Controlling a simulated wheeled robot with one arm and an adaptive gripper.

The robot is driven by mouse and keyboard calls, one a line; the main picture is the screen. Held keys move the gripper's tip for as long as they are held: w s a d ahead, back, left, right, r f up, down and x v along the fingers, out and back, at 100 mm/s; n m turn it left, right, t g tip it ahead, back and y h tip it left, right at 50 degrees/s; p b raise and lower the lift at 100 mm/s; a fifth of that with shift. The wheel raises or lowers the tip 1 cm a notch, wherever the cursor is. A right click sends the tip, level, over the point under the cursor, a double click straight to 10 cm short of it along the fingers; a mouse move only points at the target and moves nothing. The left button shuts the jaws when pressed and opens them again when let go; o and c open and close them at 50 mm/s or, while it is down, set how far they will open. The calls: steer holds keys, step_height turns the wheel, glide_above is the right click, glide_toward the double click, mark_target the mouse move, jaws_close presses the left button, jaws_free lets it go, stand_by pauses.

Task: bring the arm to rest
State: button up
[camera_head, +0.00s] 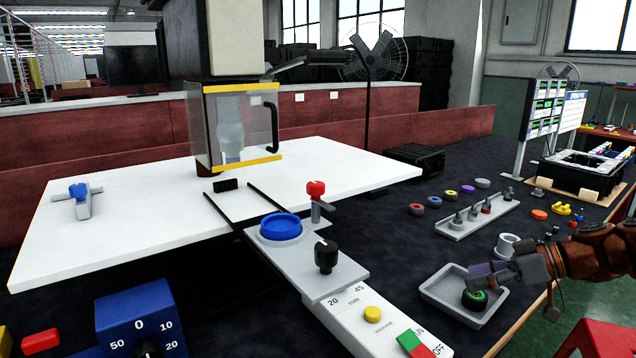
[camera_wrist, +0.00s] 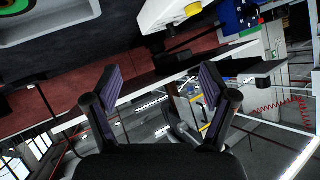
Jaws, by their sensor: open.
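My gripper (camera_head: 492,277) shows at the right of the head view, at the end of my orange-brown arm, above or beside a grey tray. In the wrist view my gripper (camera_wrist: 158,100) has its two fingers spread apart with nothing between them. A black wheel-like part with a green ring (camera_head: 474,299) lies in the grey tray (camera_head: 440,290); a finger's closeness to it is hard to judge. The tray's corner (camera_wrist: 60,38) and part of the green ring (camera_wrist: 14,5) show at the wrist view's top left.
A grey holder with pegs (camera_head: 478,217), several coloured rings and a grey cup (camera_head: 509,246) lie beyond the tray. Dark surface between them is clear.

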steer(key=s+a+r+m+g+h+p, duration=0.1)
steer(key=s+a+r+g+p, duration=0.2)
steer(key=a, duration=0.4)
steer(key=s+a+r+m+g+h+p, duration=0.1)
steer(key=s+a+r+h+p, duration=0.1)
steer(key=s+a+p, duration=0.3)
steer(key=s+a+r+m+g+h+p, duration=0.1)
steer(key=s+a+r+g+p, duration=0.15)
steer(key=s+a, duration=0.4)
steer(key=s+d+r+m+h+p, duration=0.2)
steer(key=s+m+h+p, duration=0.4)
steer(key=s+p, duration=0.4)
steer(key=s+r+h, duration=0.1)
steer(key=s, duration=0.5)
steer(key=shift+s+g, duration=0.25)
steer(key=shift+g, duration=0.1)
